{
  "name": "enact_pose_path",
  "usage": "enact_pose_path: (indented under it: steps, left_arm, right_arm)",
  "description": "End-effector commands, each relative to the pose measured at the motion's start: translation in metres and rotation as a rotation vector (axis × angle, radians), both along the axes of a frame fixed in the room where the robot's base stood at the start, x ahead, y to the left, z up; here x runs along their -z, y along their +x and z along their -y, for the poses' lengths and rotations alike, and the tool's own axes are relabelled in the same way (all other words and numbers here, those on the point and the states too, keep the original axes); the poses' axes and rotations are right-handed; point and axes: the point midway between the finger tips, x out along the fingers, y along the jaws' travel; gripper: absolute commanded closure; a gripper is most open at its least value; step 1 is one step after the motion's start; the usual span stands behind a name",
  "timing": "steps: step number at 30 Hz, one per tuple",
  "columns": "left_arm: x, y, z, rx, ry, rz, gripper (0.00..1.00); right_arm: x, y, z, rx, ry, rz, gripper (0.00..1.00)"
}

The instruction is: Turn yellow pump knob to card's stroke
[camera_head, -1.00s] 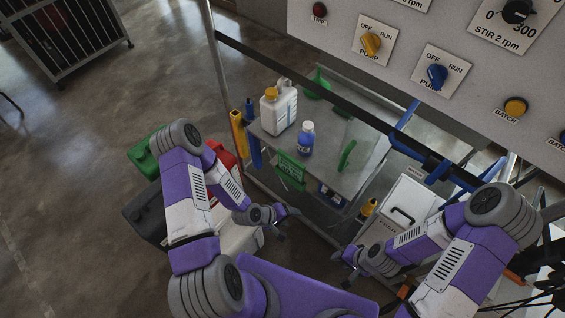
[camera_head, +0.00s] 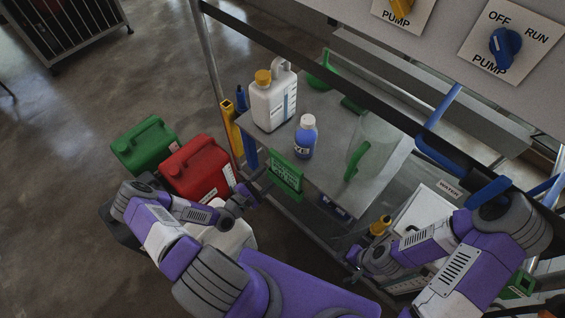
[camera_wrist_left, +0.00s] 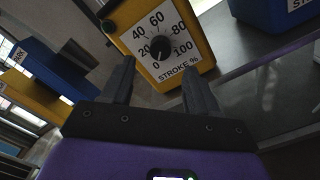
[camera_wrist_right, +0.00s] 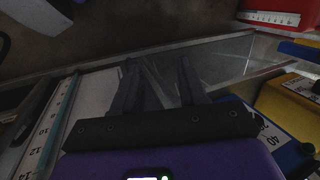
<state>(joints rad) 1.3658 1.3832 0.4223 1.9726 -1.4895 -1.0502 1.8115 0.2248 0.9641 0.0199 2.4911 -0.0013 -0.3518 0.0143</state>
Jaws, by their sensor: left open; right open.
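The yellow pump (camera_wrist_left: 182,28) shows in the left wrist view, with a black round knob (camera_wrist_left: 160,47) on a white 0 to 100 "STROKE %" dial. The knob's pointer seems to be near the low end; its exact mark is unclear. My left gripper (camera_wrist_left: 158,78) is open and empty, facing the dial, apart from the knob. A green card (camera_head: 285,172) with white print hangs at the bench's front edge in the head view; its text is too small to read. My right gripper (camera_head: 355,262) is open and empty, low in front of the bench.
The bench (camera_head: 335,180) holds a white jug (camera_head: 273,105) with a yellow cap and a blue bottle (camera_head: 305,140). Red (camera_head: 195,170) and green (camera_head: 145,143) canisters stand left. A blue panel knob (camera_head: 505,46) is at top right.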

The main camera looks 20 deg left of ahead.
Motion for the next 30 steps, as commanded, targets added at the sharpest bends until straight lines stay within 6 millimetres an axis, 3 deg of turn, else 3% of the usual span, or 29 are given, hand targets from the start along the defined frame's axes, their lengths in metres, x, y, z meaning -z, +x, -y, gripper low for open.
enact_pose_path:
  steps: [14, 30]
  left_arm:
    - [0.000, 0.065, 0.023, 0.001, 0.002, 0.001, 0.40]
    - [0.000, 0.071, 0.025, 0.000, 0.001, -0.001, 0.42]
  right_arm:
    - [0.000, 0.000, 0.000, 0.000, 0.000, 0.000, 0.57]
    - [0.000, 0.000, 0.000, 0.000, 0.000, 0.000, 0.57]
